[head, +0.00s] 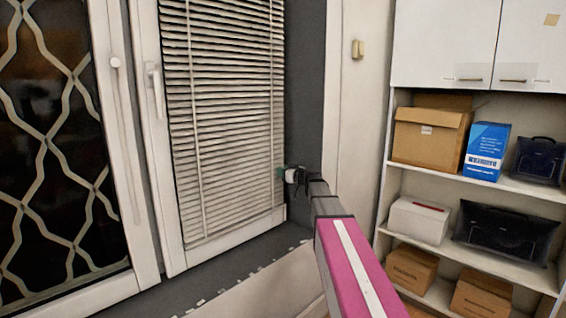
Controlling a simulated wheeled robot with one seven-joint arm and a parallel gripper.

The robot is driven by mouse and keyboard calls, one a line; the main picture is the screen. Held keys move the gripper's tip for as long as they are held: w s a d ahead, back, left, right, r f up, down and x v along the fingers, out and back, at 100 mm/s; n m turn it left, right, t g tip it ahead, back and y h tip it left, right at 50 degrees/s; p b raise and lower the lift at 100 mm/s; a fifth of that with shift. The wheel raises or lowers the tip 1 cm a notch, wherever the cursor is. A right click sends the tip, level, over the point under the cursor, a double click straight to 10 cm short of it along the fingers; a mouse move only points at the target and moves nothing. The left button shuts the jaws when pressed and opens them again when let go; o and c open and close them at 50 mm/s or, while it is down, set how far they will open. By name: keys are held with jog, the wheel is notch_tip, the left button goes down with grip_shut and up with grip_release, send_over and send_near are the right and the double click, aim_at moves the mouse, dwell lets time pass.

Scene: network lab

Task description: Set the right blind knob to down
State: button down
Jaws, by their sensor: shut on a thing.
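The lowered slatted blind (228,110) covers the right window pane. The right blind knob (281,172) shows as a small greenish bit at the blind's right edge, low on the window frame. My gripper (289,174) is at this knob and shut on it. The fingers and wrist hide most of the knob, so its turned position cannot be told. My arm reaches in from the lower right.
The dark window sill (235,252) runs below the blind. A window handle (153,88) stands left of it. A shelf unit (388,200) with boxes and bags is at the right. A light switch (358,49) is on the wall.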

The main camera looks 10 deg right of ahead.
jog(key=shift+f, duration=0.6)
jog(key=c, duration=0.8)
grip_release()
jog(key=shift+c, duration=0.2)
jog(key=v, duration=1)
jog(key=shift+s+d, duration=0.2)
jog(key=shift+s, duration=0.15)
